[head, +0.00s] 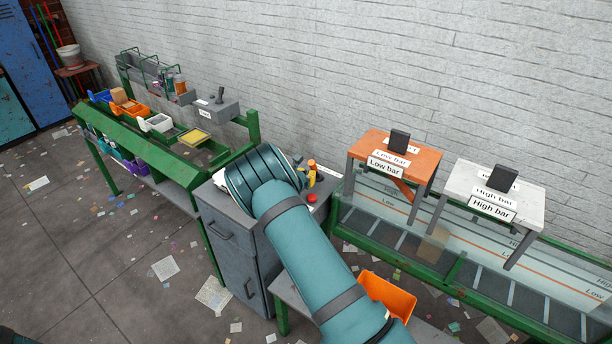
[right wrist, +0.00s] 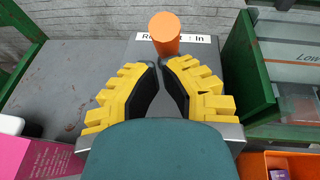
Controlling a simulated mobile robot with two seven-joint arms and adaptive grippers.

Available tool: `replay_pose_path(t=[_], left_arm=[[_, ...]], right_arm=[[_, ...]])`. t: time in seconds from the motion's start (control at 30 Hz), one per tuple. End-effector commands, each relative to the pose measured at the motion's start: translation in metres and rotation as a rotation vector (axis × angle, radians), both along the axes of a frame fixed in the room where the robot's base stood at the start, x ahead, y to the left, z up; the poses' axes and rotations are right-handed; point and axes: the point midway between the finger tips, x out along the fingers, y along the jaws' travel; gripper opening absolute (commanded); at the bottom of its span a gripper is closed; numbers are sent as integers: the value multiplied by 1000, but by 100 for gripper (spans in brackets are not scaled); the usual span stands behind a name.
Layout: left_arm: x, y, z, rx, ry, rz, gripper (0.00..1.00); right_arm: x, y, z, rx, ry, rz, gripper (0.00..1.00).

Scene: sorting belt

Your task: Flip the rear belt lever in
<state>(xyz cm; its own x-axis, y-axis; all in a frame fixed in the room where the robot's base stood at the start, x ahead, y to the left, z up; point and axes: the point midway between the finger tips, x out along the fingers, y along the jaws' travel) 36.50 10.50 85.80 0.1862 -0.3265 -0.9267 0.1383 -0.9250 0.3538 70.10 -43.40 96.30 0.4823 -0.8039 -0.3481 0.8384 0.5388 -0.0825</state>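The rear belt lever shows as an orange cylindrical knob (right wrist: 165,32) in the right wrist view, with its lower part hidden. In the head view an orange knob (head: 311,164) stands on the grey cabinet by the wall. A white label (right wrist: 203,39) beside it reads "In" at its right end; the knob covers part of the text. My right gripper (right wrist: 160,64) has yellow fingers with black pads. Its tips are together just in front of the knob, with nothing seen between them; contact is unclear. In the head view my right arm mostly hides this gripper (head: 307,180). My left gripper is out of view.
A red button (head: 312,198) sits on the grey cabinet (head: 235,235) near the gripper. Green belt frames (head: 375,228) stand to the right, under the Low bar (head: 410,148) and High bar (head: 505,183) stands. An orange bin (head: 388,296) is below right.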

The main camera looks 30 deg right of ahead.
Motion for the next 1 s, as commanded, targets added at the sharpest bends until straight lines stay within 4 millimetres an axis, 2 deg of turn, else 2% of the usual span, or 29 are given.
replay_pose_path(t=[0.27,1.0], left_arm=[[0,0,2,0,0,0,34],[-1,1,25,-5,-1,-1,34]], right_arm=[[0,0,1,7,2,0,0],[1,-4,11,126,51,-1,0]])
